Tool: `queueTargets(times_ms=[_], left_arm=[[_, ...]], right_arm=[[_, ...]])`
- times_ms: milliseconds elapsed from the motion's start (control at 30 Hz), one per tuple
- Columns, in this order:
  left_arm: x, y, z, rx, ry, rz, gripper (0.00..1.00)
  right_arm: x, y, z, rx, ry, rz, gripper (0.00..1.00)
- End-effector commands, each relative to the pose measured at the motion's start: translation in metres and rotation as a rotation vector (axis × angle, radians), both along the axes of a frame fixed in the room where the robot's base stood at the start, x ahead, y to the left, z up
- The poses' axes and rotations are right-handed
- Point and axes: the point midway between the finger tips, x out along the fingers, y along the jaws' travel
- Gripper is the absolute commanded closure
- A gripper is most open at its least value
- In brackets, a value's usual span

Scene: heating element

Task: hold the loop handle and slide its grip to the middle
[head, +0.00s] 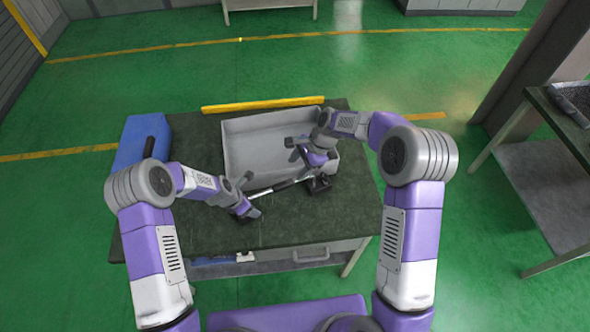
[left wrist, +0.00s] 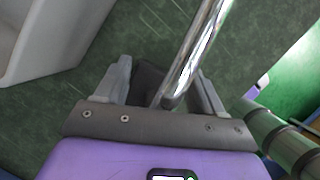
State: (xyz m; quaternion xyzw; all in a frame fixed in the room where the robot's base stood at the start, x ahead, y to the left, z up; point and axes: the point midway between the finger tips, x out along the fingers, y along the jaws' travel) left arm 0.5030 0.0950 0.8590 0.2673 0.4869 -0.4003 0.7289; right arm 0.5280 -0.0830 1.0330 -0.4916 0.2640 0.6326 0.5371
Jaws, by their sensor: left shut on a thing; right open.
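The loop handle (head: 276,187) is a shiny chrome bar lying across the front part of the dark green table, with dark pieces near both ends. In the left wrist view the chrome bar (left wrist: 198,50) runs up from between the fingers, and its bent end shows near the palm. My left gripper (head: 249,212) is shut on the handle near its left end; its fingers (left wrist: 160,88) show on both sides of the bar. My right gripper (head: 316,172) is open above the handle's right end, close to a black block (head: 319,185). Whether it touches the bar cannot be told.
A grey open bin (head: 235,160) stands on the table (head: 200,230) just behind the handle. A yellow bar (head: 262,104) lies along the back edge and a blue box (head: 140,140) stands at the left. The table's front strip is mostly clear. Another bench (head: 550,170) is at the right.

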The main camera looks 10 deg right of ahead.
Motion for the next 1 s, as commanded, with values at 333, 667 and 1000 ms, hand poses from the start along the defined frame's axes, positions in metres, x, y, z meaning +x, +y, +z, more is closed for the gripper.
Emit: queueTargets(times_ms=[333, 667, 1000], left_arm=[[0.001, 0.000, 0.001, 0.000, -0.003, 0.004, 1.00], [0.001, 0.000, 0.000, -0.001, -0.001, 0.001, 0.02], [-0.002, 0.005, 0.016, 0.000, -0.002, 0.002, 0.02]], right_arm=[[0.000, 0.000, 0.001, 0.000, 0.000, 0.000, 0.43], [0.000, 0.000, 0.000, 0.000, 0.000, 0.000, 0.43], [0.000, 0.000, 0.000, 0.000, 0.000, 0.000, 0.43]])
